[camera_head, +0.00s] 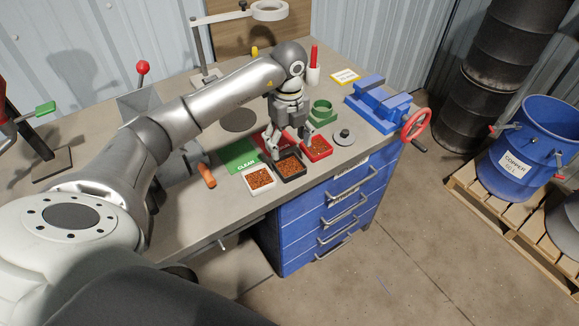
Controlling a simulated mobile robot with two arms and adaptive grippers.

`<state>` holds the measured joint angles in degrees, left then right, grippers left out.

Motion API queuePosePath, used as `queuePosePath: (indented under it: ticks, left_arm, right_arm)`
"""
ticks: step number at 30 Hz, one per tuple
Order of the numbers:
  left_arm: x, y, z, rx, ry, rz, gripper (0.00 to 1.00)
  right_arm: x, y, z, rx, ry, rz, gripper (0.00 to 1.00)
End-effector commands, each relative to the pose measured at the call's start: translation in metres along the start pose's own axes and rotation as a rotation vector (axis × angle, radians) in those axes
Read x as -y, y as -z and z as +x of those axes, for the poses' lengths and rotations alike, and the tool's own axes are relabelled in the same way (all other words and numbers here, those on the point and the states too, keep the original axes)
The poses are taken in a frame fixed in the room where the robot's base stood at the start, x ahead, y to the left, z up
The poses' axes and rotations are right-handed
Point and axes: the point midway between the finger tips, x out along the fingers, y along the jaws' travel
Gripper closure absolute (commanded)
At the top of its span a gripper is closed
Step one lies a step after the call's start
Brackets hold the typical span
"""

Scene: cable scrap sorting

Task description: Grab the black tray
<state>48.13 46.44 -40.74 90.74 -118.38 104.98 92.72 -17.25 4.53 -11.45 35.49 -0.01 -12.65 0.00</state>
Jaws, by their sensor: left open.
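The black tray (293,177) lies near the front edge of the workbench and holds copper-coloured scrap. It sits between a white tray (262,190) on its left and a red tray (327,155) on its right. My left gripper (289,153) points down over the back part of the black tray, with its fingers apart. I cannot tell whether the fingers touch the tray. The gripper partly hides the tray's back side and another red tray (262,140) behind it. My right gripper is not in view.
A green mat marked "CLEAN" (240,156) lies left of the trays. A green ring-shaped part (322,112), a grey disc with a knob (344,136) and a blue vise (380,103) stand to the right. Blue drawers (325,219) are below the bench edge.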

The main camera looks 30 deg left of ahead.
Motion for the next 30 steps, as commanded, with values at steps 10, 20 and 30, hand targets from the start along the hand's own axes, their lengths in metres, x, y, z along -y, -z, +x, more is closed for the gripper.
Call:
queuePosePath:
  ticks: [10, 20, 30]
  left_arm:
    - [0.001, 0.001, 0.036, -0.005, 0.000, 0.003, 0.29]
    - [0.002, 0.002, 0.080, -0.004, 0.002, 0.005, 0.29]
    - [0.003, 0.001, 0.083, -0.003, 0.004, 0.005, 0.39]
  right_arm:
    - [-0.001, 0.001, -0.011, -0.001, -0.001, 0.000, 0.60]
    - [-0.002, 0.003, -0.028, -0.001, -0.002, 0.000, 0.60]
    - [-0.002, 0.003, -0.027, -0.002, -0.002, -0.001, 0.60]
